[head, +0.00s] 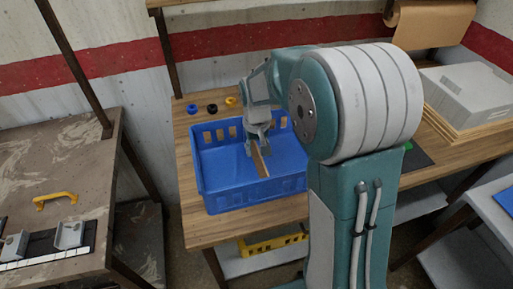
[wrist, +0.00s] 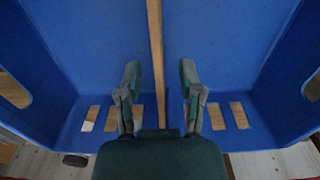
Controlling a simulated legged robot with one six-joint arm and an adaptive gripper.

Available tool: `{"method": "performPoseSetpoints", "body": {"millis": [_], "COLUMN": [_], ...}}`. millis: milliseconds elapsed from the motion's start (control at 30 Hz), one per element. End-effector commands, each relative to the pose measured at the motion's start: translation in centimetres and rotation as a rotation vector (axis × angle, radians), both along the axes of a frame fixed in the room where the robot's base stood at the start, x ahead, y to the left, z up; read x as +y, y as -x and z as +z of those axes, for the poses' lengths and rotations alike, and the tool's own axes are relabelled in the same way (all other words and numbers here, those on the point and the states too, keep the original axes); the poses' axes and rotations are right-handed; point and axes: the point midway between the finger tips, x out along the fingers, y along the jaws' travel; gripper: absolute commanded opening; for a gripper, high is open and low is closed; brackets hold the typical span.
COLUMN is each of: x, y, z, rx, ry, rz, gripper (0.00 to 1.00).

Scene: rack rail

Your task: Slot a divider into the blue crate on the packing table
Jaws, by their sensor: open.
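The blue crate (head: 225,201) stands on the packing table, with slotted openings in its walls. A thin tan divider (head: 259,162) stands on edge inside it, near the middle. In the wrist view the divider (wrist: 155,45) shows edge-on as a narrow upright strip, with blue floor on both sides. My gripper (head: 257,142) is low inside the crate, over the divider. In the wrist view my gripper (wrist: 160,76) is open, with one finger on each side of the strip and gaps between. Whether the divider's ends sit in slots cannot be told.
Blue, black and yellow rings (head: 212,108) lie on the packing table (head: 184,150) behind the crate. A grey box (head: 470,92) on boards stands at the right. A side table (head: 60,165) at the left holds a yellow handle (head: 55,198). A yellow crate (head: 270,243) sits below.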

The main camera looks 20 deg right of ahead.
Motion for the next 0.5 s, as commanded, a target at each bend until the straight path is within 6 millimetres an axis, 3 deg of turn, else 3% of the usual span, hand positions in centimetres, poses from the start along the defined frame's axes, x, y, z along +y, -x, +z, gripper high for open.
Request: {"method": "performPoseSetpoints", "body": {"millis": [233,500], "x": [0.0,0.1], "y": [-0.1,-0.2], "z": [1.3,6.7], "rx": [-0.005,-0.006], "ry": [0.0,0.0], "rz": [0.0,0.0], "gripper": [0.49,0.49]}}
